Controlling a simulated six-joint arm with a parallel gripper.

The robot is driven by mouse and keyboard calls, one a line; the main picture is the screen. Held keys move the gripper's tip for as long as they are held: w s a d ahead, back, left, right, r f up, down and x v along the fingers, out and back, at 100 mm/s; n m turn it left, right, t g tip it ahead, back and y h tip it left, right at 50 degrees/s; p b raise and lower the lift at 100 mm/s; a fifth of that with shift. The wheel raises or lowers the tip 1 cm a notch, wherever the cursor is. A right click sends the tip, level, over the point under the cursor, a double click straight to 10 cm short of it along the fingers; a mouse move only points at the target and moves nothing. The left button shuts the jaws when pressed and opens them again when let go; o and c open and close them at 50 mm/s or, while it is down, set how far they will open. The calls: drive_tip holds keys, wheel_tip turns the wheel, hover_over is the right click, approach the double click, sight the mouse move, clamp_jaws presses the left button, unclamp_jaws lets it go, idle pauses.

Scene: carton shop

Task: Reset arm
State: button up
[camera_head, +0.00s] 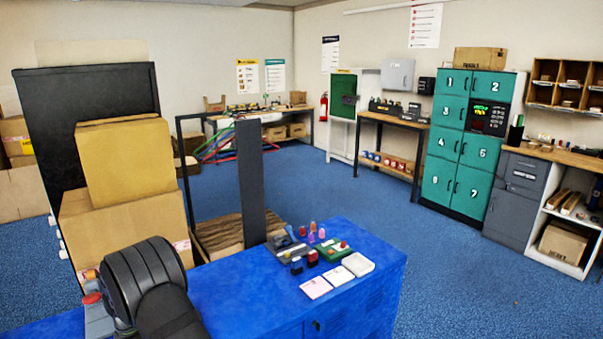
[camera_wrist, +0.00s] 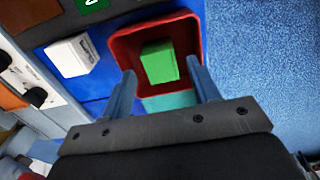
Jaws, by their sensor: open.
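My gripper (camera_wrist: 162,68) shows in the wrist view with its two fingers apart and nothing held between them. Beyond the fingertips is a red open-topped bin (camera_wrist: 124,50) with a green block (camera_wrist: 158,62) inside it. The fingers overlap the bin's lower part in the picture; I cannot tell how far above it they are. A teal surface shows just below the bin between the fingers. In the head view a dark part of my arm shows at the lower left, and my gripper is not visible there.
A white box (camera_wrist: 72,56) lies left of the bin. In the head view, a blue bench (camera_head: 240,290) carries stamps and white cards (camera_head: 327,281). Stacked cartons (camera_head: 125,160) and a dark upright post (camera_head: 250,180) stand behind. Open blue floor (camera_head: 470,270) lies to the right, before teal lockers (camera_head: 460,150).

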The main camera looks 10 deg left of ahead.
wheel_tip(320, 180, down, 4)
drive_tip(key=shift+r, duration=0.15)
wheel_tip(320, 180, up, 4)
drive_tip(key=shift+r, duration=0.25)
drive_tip(key=w+d+r, duration=0.5)
drive_tip(key=d+r, duration=0.2)
drive_tip(key=d, duration=0.3)
drive_tip(key=w+d+r+m, duration=0.2)
drive_tip(key=w+m, duration=0.2)
drive_tip(key=w, duration=1.1)
drive_tip(key=a+f, duration=0.2)
drive_tip(key=a, duration=0.1)
drive_tip(key=s+a+f, duration=0.1)
drive_tip(key=a+f, duration=0.1)
drive_tip(key=a, duration=0.2)
drive_tip(key=s+a+f, duration=0.1)
drive_tip(key=a+f, duration=0.1)
drive_tip(key=a, duration=0.2)
drive_tip(key=shift+s+a+f, duration=0.2)
drive_tip(key=shift+s+f, duration=0.05)
drive_tip(key=shift+a+f, duration=0.15)
drive_tip(key=shift+f, duration=0.5)
